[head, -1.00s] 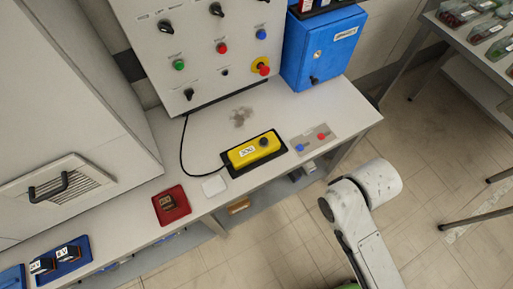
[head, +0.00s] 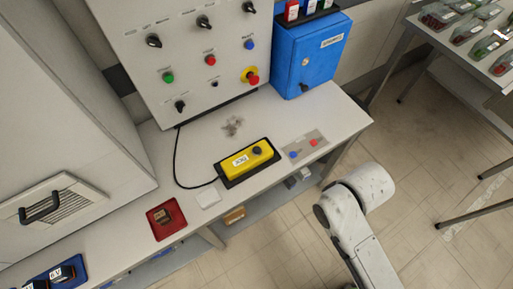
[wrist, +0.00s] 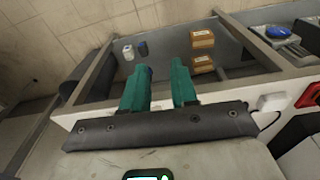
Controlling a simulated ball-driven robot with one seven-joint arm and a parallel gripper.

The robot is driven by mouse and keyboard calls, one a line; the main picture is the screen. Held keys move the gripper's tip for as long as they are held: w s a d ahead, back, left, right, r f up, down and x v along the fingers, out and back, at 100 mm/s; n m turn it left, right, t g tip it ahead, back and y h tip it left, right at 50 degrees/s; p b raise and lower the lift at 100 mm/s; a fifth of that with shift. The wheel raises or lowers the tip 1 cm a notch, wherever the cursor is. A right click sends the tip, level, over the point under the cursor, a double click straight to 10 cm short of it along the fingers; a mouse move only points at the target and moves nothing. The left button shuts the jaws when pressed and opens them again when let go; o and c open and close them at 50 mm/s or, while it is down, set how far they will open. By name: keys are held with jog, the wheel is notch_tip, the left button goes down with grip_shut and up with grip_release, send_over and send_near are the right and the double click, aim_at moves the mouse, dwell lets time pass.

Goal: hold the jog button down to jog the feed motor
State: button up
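A black cable runs from the box toward the grey control panel. In the wrist view my gripper (wrist: 162,68) shows two teal fingers with a clear gap between them; it is open and empty. Nothing touches the button in the head view. The jog box is not seen in the wrist view, and my gripper is not seen in the head view.
The control panel (head: 185,45) and a blue cabinet (head: 316,62) stand at the back of the bench. A red tray (head: 167,219) and a white square (head: 208,198) lie left of the box. Boxes (wrist: 203,40) sit below.

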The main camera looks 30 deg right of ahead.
grip_shut()
dwell(1.4)
